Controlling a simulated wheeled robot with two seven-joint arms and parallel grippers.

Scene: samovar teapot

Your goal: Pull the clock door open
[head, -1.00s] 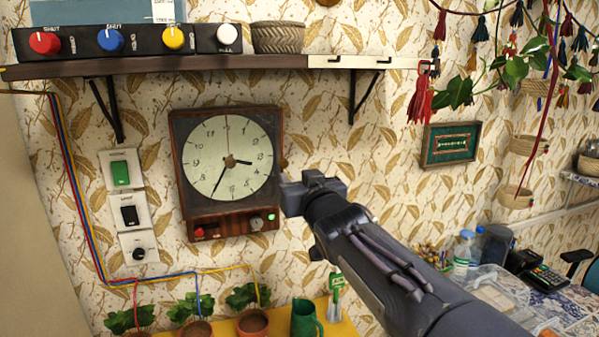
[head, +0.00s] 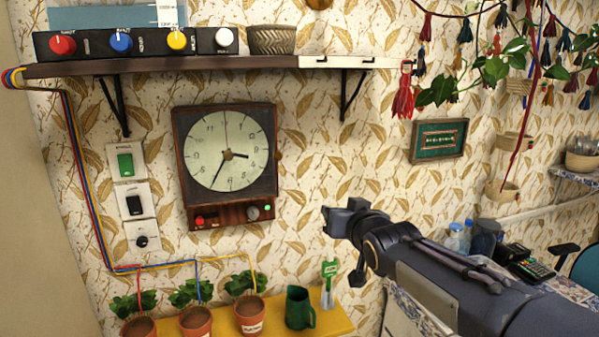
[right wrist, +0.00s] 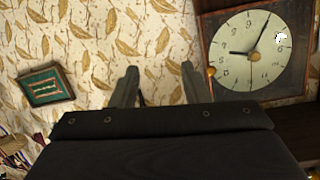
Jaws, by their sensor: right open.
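The clock (head: 225,160) hangs on the wall, a dark wooden case with a pale round dial. Its front door looks shut against the case. A small knob (head: 279,155) shows at the right edge of the door. The clock also shows in the right wrist view (right wrist: 258,50), at the upper right, with a brass knob (right wrist: 211,72) at its near edge. My right gripper (head: 335,220) is to the right of and below the clock, apart from it. In the right wrist view its two fingers (right wrist: 160,78) are spread with only wallpaper between them. My left gripper is not in view.
A shelf (head: 220,66) with a knobbed black box and a basket is above the clock. Switches (head: 132,200) are to its left. Potted plants (head: 195,320) and a green mug (head: 299,308) stand on a yellow ledge below. A framed picture (head: 438,141) hangs to the right.

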